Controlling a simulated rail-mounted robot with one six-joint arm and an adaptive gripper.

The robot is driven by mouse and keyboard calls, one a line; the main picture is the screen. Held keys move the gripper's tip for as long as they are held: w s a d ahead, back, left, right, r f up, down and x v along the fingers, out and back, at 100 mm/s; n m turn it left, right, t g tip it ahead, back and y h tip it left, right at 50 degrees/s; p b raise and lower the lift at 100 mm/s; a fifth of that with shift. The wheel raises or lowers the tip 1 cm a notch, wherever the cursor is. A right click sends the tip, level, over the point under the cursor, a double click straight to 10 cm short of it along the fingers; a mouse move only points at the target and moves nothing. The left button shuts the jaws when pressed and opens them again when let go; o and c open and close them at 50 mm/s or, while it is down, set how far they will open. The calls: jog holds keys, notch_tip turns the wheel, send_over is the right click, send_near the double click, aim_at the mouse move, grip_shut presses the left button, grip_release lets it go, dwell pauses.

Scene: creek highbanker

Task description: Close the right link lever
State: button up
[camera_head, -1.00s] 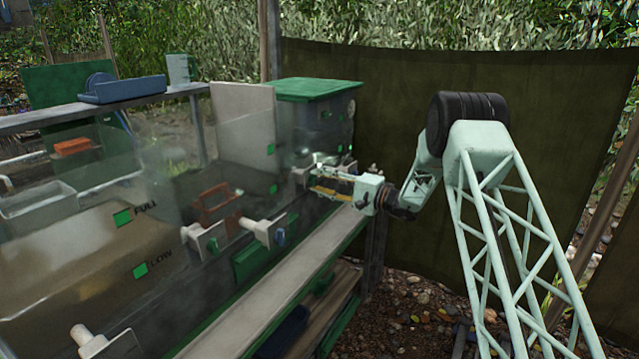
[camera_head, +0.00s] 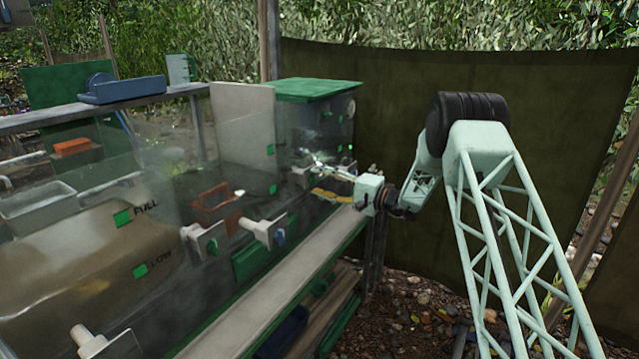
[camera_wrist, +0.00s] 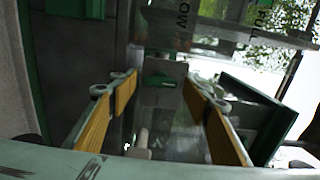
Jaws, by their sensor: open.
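My gripper (camera_head: 322,178) is open at the far right end of the clear-walled trough, close to a small pale fitting (camera_head: 300,176) on its side. I cannot tell whether they touch. In the wrist view my gripper (camera_wrist: 162,84) has two yellow-padded fingers spread wide. A green piece (camera_wrist: 164,80) on a grey plate shows between the fingertips, and a pale rounded rod (camera_wrist: 142,138) lies lower between the fingers. I cannot tell for certain which part is the right link lever. Nothing is held.
A pale ledge (camera_head: 270,300) runs below. A green-lidded box (camera_head: 318,90) stands behind my gripper. A dark cloth screen (camera_head: 440,90) closes the back.

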jog(key=shift+s+d, duration=0.1)
jog(key=shift+d, duration=0.05)
jog(key=v, duration=1.1)
jog(key=shift+s+d, duration=0.2)
jog(key=shift+d, duration=0.1)
jog(key=v, duration=1.2)
dwell(0.4)
jog(key=shift+s, duration=0.1)
